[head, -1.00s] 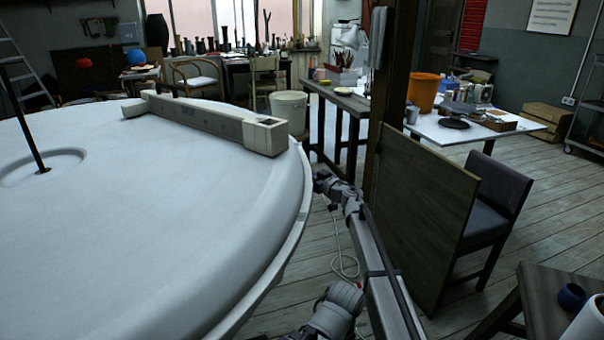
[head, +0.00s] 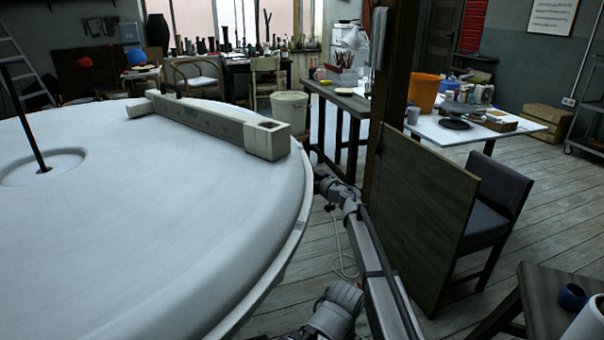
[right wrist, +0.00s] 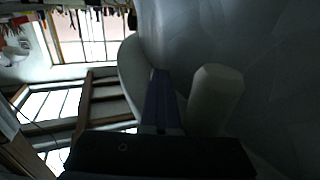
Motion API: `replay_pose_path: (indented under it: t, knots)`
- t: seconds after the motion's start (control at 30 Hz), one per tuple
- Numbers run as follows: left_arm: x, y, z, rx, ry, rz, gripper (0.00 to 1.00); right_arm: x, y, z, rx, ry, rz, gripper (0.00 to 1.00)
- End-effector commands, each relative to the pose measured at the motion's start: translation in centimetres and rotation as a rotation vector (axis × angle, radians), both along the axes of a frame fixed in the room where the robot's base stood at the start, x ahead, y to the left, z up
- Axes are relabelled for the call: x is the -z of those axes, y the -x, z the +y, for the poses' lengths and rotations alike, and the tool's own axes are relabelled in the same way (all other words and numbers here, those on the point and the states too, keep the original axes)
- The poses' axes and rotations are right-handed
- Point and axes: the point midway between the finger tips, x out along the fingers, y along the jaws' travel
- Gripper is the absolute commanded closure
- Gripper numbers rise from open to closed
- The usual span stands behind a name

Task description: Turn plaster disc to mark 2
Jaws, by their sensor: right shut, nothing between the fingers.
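The big white plaster disc (head: 130,220) fills the left of the head view, with a pale rim around its right side. A pale beam (head: 205,125) lies across its far part, its hollow box end near the right edge. I cannot make out a numbered mark. My right arm reaches to the disc's right edge; its gripper is hard to see there. In the right wrist view, my right gripper (right wrist: 160,85) is shut and empty, its purple-blue fingers beside a pale rounded post (right wrist: 215,95). Whether they touch is unclear. My left gripper is out of view.
A dark rod (head: 25,120) rises from the disc's round hollow. A wooden board (head: 430,215) and dark chair (head: 495,215) stand right of my arm. A white bucket (head: 290,108) stands behind the disc. Bare floor shows between disc and board.

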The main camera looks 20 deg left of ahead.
Motion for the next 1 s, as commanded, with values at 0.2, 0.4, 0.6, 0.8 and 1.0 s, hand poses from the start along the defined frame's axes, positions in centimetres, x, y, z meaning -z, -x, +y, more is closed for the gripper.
replay_pose_path:
  t: [0.2,0.4,0.6,0.8,1.0]
  knots:
    - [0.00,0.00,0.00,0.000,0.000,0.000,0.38,0.00,-0.12,-0.18,0.003,0.000,0.000,1.00]
    - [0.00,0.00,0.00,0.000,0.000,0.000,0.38,0.00,-0.16,-0.24,0.004,0.000,0.000,1.00]
    - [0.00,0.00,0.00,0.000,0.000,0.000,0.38,-0.01,-0.24,-0.24,0.006,0.000,0.000,0.93]
    - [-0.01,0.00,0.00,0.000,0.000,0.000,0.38,-0.01,-0.30,-0.22,0.006,0.000,0.000,0.70]
    - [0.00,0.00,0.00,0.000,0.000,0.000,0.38,0.00,-0.24,-0.20,0.005,0.001,-0.001,0.48]
